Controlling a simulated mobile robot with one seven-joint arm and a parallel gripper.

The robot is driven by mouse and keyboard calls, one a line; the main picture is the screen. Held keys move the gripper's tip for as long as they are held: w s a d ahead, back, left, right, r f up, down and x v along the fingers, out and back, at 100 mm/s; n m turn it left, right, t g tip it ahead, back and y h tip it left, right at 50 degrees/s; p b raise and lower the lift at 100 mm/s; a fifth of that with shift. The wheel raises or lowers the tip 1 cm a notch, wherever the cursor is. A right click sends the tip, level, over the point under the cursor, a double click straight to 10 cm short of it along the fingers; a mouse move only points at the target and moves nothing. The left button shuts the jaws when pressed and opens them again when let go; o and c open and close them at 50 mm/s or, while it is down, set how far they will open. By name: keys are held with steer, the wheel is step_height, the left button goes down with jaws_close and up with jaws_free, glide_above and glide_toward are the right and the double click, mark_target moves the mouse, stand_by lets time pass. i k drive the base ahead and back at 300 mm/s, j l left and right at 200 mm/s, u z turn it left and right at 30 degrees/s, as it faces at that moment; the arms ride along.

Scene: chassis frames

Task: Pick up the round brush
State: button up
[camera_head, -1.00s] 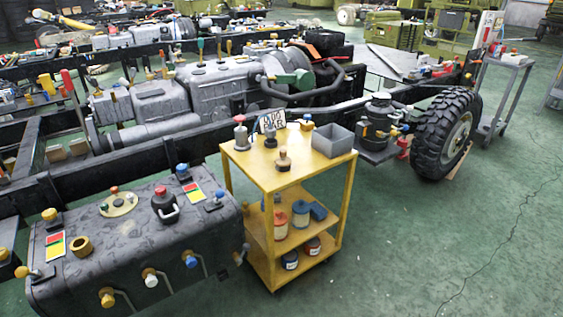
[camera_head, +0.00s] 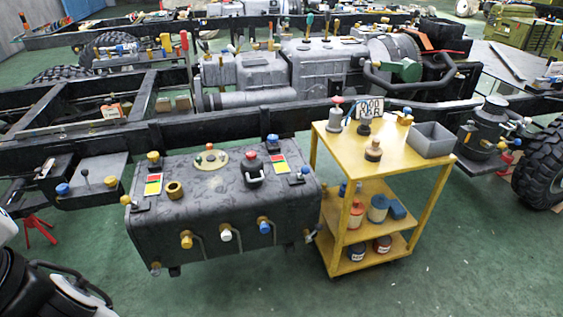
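I cannot single out the round brush for sure at this distance. A small brown knobbed piece with a wide round base (camera_head: 373,150), possibly a brush, stands upright on the top of the yellow cart (camera_head: 403,161). Near it on the same top are a grey piece with a red cap (camera_head: 336,114) and a dark round piece (camera_head: 364,128). White and black parts of my arm show at the lower left edge, well apart from the cart. My gripper's fingertips are not visible.
A grey open bin (camera_head: 431,140) sits on the cart's right side. Cans stand on its lower shelves. A dark tank (camera_head: 215,215) with valves is left of the cart, before a long black chassis frame (camera_head: 250,124). The green floor (camera_head: 470,265) at the front right is clear.

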mark_target(373, 153)
steer(key=i+l, duration=0.15)
steer(key=l, duration=0.25)
steer(key=i+l, duration=0.15)
steer(key=l, duration=0.25)
steer(key=i+l, duration=0.2)
steer(key=l, duration=0.2)
steer(key=i+l, duration=0.15)
steer(key=l, duration=0.25)
steer(key=i+l, duration=0.75)
steer(key=i+l+z, duration=0.05)
